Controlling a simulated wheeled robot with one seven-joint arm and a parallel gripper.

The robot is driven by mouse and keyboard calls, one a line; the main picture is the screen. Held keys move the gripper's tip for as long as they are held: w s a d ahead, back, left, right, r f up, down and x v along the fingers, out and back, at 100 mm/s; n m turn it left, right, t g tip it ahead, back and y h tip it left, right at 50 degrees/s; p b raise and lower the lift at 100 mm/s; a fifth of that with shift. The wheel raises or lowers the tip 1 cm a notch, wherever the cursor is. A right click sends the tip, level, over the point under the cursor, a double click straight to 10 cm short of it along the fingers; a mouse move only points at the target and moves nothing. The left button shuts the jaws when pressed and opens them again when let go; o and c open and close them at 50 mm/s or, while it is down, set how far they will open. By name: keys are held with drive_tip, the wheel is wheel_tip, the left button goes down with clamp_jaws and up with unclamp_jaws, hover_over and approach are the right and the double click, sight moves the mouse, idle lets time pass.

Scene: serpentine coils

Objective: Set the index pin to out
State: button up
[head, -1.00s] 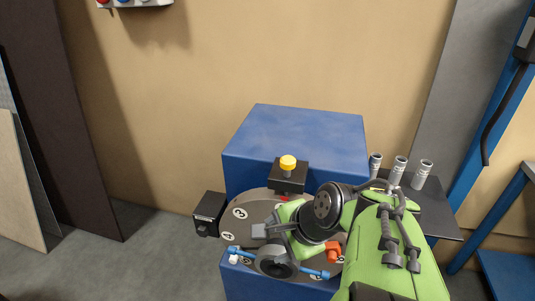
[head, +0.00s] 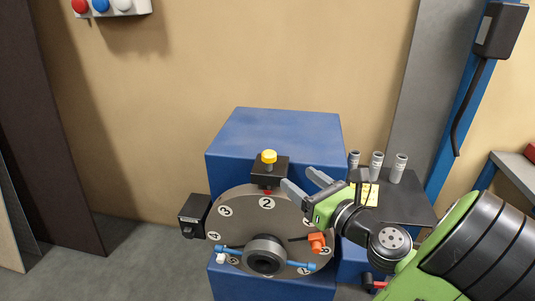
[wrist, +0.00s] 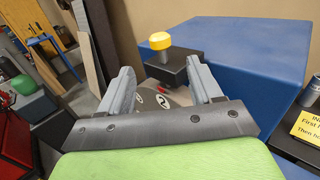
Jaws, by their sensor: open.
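The index pin is a yellow knob (head: 268,157) on a black block (head: 268,171) at the top of the round dial (head: 235,225). It also shows in the wrist view (wrist: 160,41), standing up from its block, beyond and between my fingers. A red mark sits under the block, above the number 2 on the dial. My gripper (head: 302,182) is open and empty, just right of the block and in front of the dial's upper right. Its fingers are apart from the knob.
The dial is on a blue cabinet (head: 280,124), with a blue-handled hub (head: 266,255) and an orange clamp (head: 317,242). A black box (head: 194,215) sticks out on the left. Several grey cylinders (head: 376,165) stand on a dark shelf at right. Space above the cabinet is clear.

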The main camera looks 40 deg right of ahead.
sight(274, 159)
drive_tip(key=w+p, duration=0.1)
drive_tip(key=w, duration=0.3)
drive_tip(key=w+d+p, duration=0.1)
drive_tip(key=w+p, duration=0.1)
drive_tip(key=w, duration=0.2)
drive_tip(key=w+p, duration=0.1)
drive_tip(key=w, duration=0.3)
drive_tip(key=shift+w+d, duration=0.3)
clamp_jaws()
